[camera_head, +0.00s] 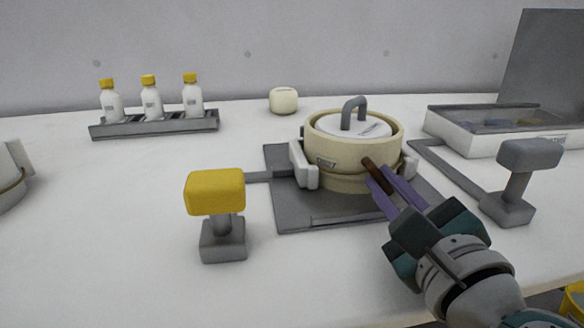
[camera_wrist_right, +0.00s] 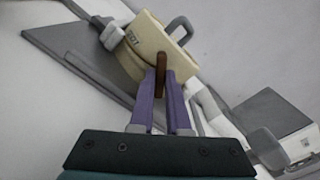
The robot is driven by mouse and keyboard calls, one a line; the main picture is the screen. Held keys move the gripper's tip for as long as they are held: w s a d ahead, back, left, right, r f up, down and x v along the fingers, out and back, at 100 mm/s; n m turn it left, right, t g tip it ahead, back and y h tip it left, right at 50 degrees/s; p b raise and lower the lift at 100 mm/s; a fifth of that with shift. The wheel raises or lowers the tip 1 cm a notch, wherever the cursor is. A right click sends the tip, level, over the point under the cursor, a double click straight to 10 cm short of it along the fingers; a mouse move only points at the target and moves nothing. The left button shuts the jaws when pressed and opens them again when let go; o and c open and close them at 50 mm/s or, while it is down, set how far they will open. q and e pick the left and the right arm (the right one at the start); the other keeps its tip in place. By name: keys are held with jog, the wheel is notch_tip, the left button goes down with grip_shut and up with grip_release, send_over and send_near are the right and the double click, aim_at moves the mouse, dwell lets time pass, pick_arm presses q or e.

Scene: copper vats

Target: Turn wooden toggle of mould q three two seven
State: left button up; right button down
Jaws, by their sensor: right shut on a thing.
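The mould (camera_head: 340,150) is a round cream vessel with a lid and a grey loop handle (camera_head: 354,108). It stands on a dark grey plate (camera_head: 300,215), and a small label on its front is too small to read surely. The brown wooden toggle (camera_head: 374,168) sticks out from its front right side, and also shows in the right wrist view (camera_wrist_right: 161,72). My right gripper (camera_head: 387,188) is shut on the toggle with its purple fingers, one on each side. My left gripper is in neither view.
A yellow-topped post (camera_head: 215,195) stands left of the plate and a grey-topped post (camera_head: 529,155) stands right. A rack (camera_head: 155,125) with white bottles is at the back left. A pale tray (camera_head: 490,140) is at the right. The white table is clear in front left.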

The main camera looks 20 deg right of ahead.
jog(key=m+b, duration=0.1)
jog(key=m, duration=0.3)
jog(key=shift+f+m, duration=0.1)
jog(key=shift+m, duration=0.2)
jog(key=shift+m+b, duration=0.5)
jog(key=shift+m, duration=1)
jog(key=c, duration=1.2)
grip_release()
jog(key=shift+o, duration=0.2)
jog(key=shift+s, duration=0.1)
